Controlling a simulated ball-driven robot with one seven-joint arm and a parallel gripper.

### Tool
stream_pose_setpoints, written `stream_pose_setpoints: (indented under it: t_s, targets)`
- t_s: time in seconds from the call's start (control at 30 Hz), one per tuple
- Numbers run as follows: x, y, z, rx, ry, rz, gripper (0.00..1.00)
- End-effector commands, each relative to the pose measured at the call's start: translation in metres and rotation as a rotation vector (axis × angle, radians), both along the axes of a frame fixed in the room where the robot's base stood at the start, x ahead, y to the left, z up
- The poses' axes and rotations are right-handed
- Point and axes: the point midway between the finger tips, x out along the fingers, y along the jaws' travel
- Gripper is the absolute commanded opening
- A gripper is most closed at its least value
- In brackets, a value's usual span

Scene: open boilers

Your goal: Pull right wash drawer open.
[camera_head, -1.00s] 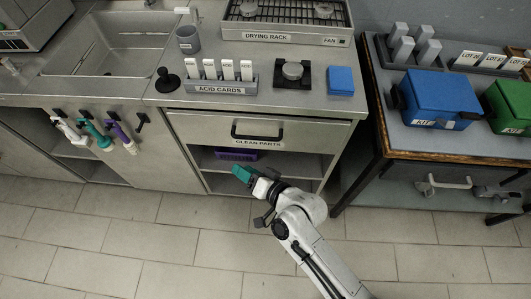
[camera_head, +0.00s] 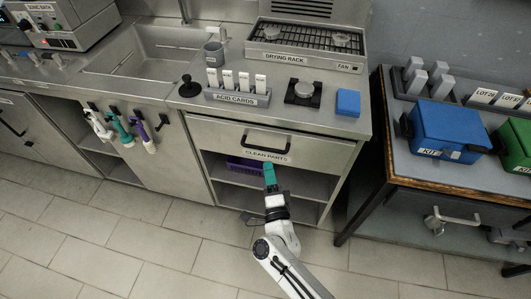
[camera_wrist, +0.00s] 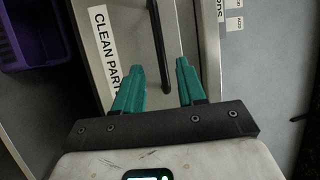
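The right wash drawer (camera_head: 310,150) is the grey front labelled CLEAN PARTS, to the right of the sink, and it looks shut. Its black bar handle (camera_head: 267,142) runs across the upper front. In the wrist view the handle (camera_wrist: 159,45) stands upright in the picture, just ahead of my gripper and roughly in line with the gap between the fingers. My gripper (camera_wrist: 160,70) is open and empty, with two teal fingers apart. In the head view my gripper (camera_head: 269,172) is just below and in front of the label, apart from the handle.
A purple bin (camera_head: 240,164) sits on the open shelf under the drawer. Acid cards (camera_head: 236,85) and a blue block (camera_head: 348,102) stand on the counter above. A table (camera_head: 388,190) with blue and green kits stands at the right. Tiled floor in front is clear.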

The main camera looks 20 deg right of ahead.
Motion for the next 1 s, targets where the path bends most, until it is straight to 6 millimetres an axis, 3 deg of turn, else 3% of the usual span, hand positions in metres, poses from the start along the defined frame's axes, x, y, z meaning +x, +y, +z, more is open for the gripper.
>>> stream_pose_setpoints:
  t_s: [0.2, 0.4, 0.8, 1.0]
  targets:
    - [0.039, -0.009, 0.009, -0.003, -0.001, 0.001, 0.40]
    - [0.060, -0.014, 0.011, -0.002, 0.000, 0.001, 0.40]
    - [0.065, -0.015, 0.012, -0.002, 0.002, 0.002, 0.40]
    - [0.065, -0.015, 0.012, -0.002, 0.001, 0.002, 0.21]
